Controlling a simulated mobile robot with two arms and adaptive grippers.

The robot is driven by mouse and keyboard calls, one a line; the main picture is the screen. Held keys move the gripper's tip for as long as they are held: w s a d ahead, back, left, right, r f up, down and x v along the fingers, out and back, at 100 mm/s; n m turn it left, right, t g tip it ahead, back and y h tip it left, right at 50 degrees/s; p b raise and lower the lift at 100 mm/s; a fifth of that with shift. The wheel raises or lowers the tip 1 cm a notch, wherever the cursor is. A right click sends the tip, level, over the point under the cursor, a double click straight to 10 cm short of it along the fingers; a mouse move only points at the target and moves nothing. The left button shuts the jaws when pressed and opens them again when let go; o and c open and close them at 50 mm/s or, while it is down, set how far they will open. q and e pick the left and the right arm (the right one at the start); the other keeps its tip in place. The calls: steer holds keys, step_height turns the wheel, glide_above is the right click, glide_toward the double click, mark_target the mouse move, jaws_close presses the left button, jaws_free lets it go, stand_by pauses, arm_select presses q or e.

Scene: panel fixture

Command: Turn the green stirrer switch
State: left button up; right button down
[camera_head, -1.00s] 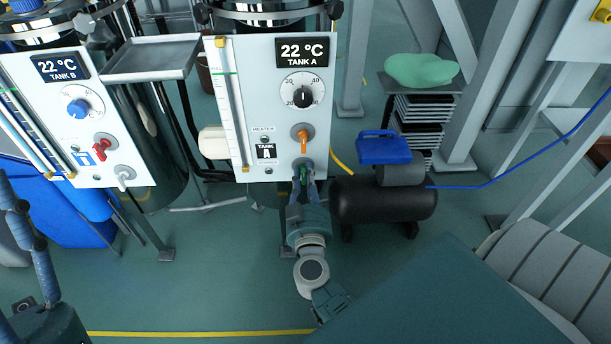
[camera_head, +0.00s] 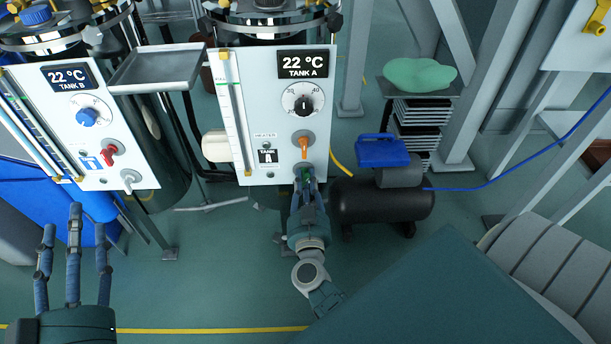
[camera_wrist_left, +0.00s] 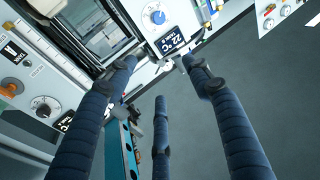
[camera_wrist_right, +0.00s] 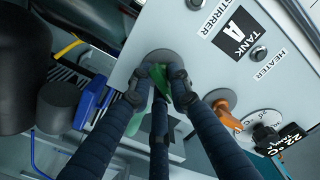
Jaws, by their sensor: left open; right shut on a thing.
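The green stirrer switch (camera_wrist_right: 158,78) is at the bottom of the Tank A panel (camera_head: 232,170), beside the STIRRER label in the right wrist view. My right gripper (camera_head: 305,176) is shut on it, with its fingers around the handle; it also shows in the right wrist view (camera_wrist_right: 156,92). The fingers hide much of the switch in the head view. My left gripper (camera_head: 74,232) is open and empty at the lower left, below and apart from the Tank B panel (camera_head: 85,180). In the left wrist view its fingers (camera_wrist_left: 158,80) are spread.
An orange switch (camera_head: 303,144) and a black dial (camera_head: 303,102) sit above on the Tank A panel. A metal tray (camera_head: 157,70) juts out between the tanks. A black compressor (camera_head: 380,205) stands close to the right of my right gripper.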

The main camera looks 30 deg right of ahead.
steer(key=m+p, duration=0.1)
steer(key=m, duration=0.2)
steer(key=shift+f+m, duration=0.1)
steer(key=shift+m, duration=0.3)
steer(key=shift+f+m, duration=0.1)
steer(key=shift+m, duration=2.5)
steer(key=shift+a+f+m, duration=0.1)
steer(key=shift+m, duration=1.3)
arm_select(q)
step_height(320, 180, down, 6)
steer(key=g+y, duration=0.1)
steer(key=g, duration=0.1)
steer(key=shift+s+a+g, duration=0.25)
steer(key=shift+a+g, duration=0.15)
arm_select(e)
steer(key=shift+m, duration=0.3)
